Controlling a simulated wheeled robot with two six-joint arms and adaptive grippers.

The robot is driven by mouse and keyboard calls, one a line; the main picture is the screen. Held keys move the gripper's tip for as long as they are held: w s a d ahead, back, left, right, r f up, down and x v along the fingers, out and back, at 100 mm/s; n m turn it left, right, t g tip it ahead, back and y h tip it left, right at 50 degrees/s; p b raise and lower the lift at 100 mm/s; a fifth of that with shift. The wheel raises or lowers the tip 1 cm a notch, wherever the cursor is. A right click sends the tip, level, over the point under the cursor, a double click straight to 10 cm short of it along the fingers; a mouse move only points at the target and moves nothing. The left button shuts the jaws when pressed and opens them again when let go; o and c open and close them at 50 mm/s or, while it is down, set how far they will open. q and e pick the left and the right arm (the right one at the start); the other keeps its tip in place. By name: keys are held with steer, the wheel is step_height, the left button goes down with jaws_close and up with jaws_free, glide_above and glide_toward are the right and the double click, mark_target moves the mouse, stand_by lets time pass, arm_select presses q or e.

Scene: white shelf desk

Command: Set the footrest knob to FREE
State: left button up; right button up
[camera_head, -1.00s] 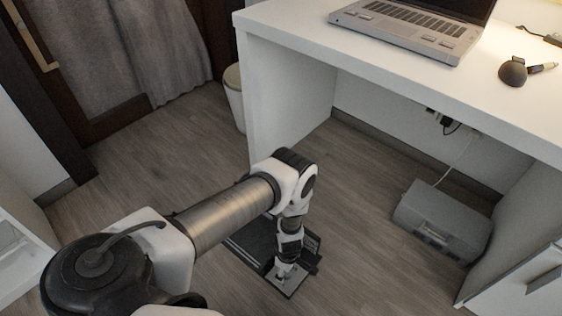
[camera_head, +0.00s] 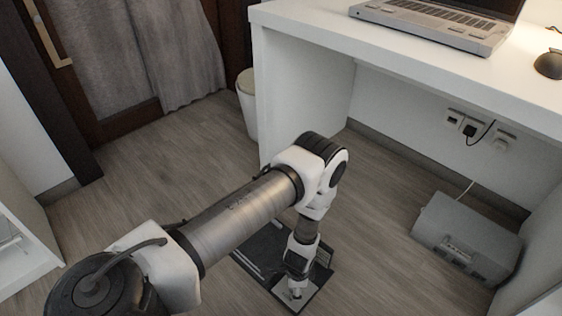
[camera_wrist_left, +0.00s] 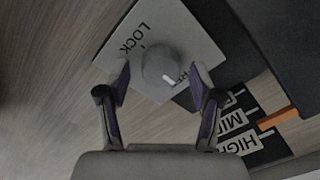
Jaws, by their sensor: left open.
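The round grey footrest knob (camera_wrist_left: 160,66) sits on a light plate (camera_wrist_left: 190,35) in the left wrist view. A white mark shows on its lower-right side, pointing away from the printed LOCK. I cannot read a FREE label. My left gripper (camera_wrist_left: 161,84) is open, one fingertip on each side of the knob; I cannot tell if they touch it. In the head view, the left gripper (camera_head: 296,291) points down over the plate beside the dark footrest (camera_head: 258,249), and hides the knob. My right gripper is out of view.
Printed height labels (camera_wrist_left: 238,125), including HIGH, lie beside the knob plate. The white desk (camera_head: 410,60) stands above and behind, with a laptop (camera_head: 440,22) on top. A grey box (camera_head: 467,237) is under it at right. A bin (camera_head: 247,100) stands left; floor between is clear.

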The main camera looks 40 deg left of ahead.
arm_select(q)
steer(key=m+b, duration=0.1)
steer(key=m, duration=0.1)
steer(key=m+b, duration=0.1)
steer(key=m, duration=0.1)
steer(key=shift+f+m, duration=0.3)
steer(key=shift+f, duration=0.1)
steer(key=shift+r+m, duration=0.9)
steer(key=r+p, duration=0.1)
steer(key=r, duration=0.1)
steer(key=r+p, duration=0.3)
steer(key=r, duration=0.1)
steer(key=shift+s+r, duration=0.25)
steer(key=shift+r, duration=0.15)
steer(key=s+r+n+p, duration=0.3)
steer(key=r+p, duration=0.6)
steer(key=r, duration=0.2)
steer(key=s+r+n+p, duration=0.4)
steer(key=r+p, duration=0.6)
steer(key=shift+r+n, duration=0.3)
steer(key=shift+r, duration=0.1)
